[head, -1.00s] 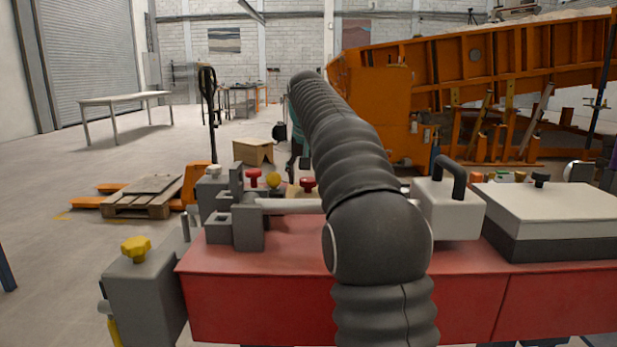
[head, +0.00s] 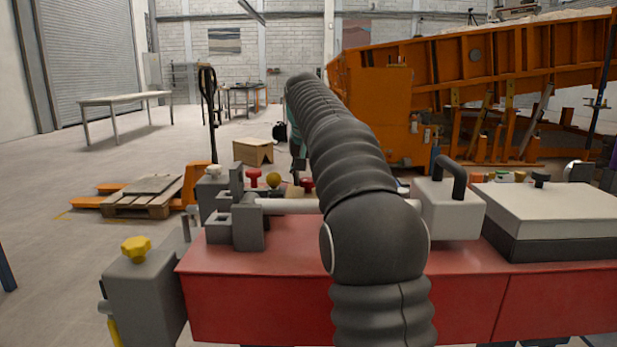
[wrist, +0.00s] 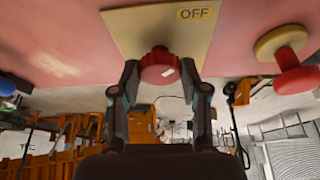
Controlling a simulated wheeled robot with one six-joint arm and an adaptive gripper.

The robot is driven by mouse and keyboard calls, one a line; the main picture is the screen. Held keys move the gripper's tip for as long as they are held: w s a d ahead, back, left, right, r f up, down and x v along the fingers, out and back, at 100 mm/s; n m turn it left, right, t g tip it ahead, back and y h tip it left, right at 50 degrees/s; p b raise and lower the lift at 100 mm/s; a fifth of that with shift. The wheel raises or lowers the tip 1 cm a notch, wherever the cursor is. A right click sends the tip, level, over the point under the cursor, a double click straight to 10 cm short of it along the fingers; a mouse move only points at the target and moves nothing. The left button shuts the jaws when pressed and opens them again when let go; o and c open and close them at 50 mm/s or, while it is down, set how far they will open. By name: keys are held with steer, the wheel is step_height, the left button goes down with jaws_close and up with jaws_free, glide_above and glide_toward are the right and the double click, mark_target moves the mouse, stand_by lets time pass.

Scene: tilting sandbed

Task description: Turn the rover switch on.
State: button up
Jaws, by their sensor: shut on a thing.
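In the wrist view a round red knob (wrist: 157,62) with a small white mark sits on a beige plate (wrist: 200,38). The white mark lies toward the lower right of the knob's face. In the head view my arm covers the gripper, and I cannot make out the gripped knob clearly.
A red knob and a yellow disc (wrist: 283,42) stand close to the right in the wrist view. In the head view, grey blocks (head: 248,228) and a white box with a black handle (head: 450,210) stand on the red bench (head: 260,300). Open floor lies left.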

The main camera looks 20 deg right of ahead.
steer(key=m, duration=0.3)
steer(key=m+g+h, duration=0.1)
steer(key=m, duration=0.1)
steer(key=shift+w+a+f+m+g+h, duration=0.1)
steer(key=shift+w+a+m+g+h, duration=0.1)
steer(key=shift+m+g+h, duration=0.15)
steer(key=m+g, duration=0.1)
steer(key=m, duration=0.1)
steer(key=m+g, duration=0.1)
steer(key=m, duration=0.2)
steer(key=shift+w+m+h, duration=0.1)
steer(key=shift+m+h, duration=0.15)
steer(key=shift+h, duration=0.1)
steer(key=o, duration=1.1)
steer(key=shift+o, duration=0.2)
